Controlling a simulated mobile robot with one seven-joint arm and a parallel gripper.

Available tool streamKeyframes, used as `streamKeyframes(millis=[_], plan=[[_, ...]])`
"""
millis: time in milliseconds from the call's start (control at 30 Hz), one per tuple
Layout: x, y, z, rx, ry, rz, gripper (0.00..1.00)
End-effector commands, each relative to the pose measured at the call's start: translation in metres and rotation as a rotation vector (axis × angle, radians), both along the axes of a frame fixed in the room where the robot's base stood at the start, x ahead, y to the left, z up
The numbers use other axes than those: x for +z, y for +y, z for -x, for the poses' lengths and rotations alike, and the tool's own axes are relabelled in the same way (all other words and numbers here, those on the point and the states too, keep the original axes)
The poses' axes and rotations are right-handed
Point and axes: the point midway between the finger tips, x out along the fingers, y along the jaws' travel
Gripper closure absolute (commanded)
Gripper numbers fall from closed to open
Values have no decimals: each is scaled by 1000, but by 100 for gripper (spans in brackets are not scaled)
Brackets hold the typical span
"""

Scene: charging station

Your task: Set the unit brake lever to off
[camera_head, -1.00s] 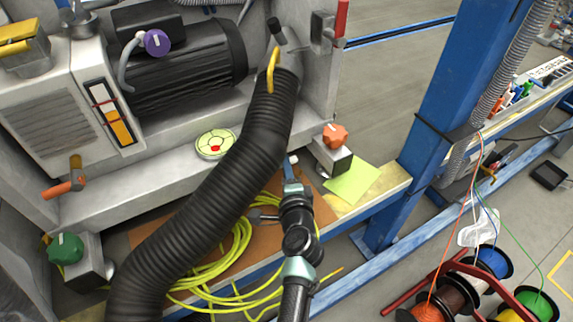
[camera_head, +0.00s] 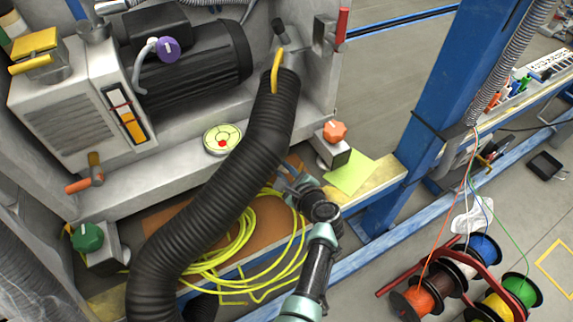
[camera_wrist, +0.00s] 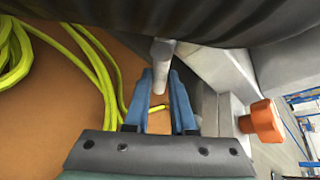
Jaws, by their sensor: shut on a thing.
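My gripper (camera_wrist: 163,92) has two blue fingers around a short pale grey rod (camera_wrist: 162,60), likely a lever handle, just below the black hose. The fingers are shut on it near their tips. In the head view my gripper (camera_head: 284,176) is low beside the right edge of the hose, above the brown board, and the rod cannot be made out there. I cannot read any label or off mark, so which lever is the unit brake is not shown for certain.
The thick black corrugated hose (camera_head: 225,175) crosses close to my gripper. An orange knob on a grey block (camera_head: 335,131) stands to its right. Yellow cable coils (camera_head: 225,255) lie to the left. A red-handled lever (camera_head: 341,20) and an orange-handled valve (camera_head: 85,182) are farther off.

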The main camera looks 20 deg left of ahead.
Motion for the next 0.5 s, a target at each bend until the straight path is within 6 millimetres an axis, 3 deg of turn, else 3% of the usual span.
streamKeyframes(millis=[500], plan=[[-9,8,11,0,347,-272,100]])
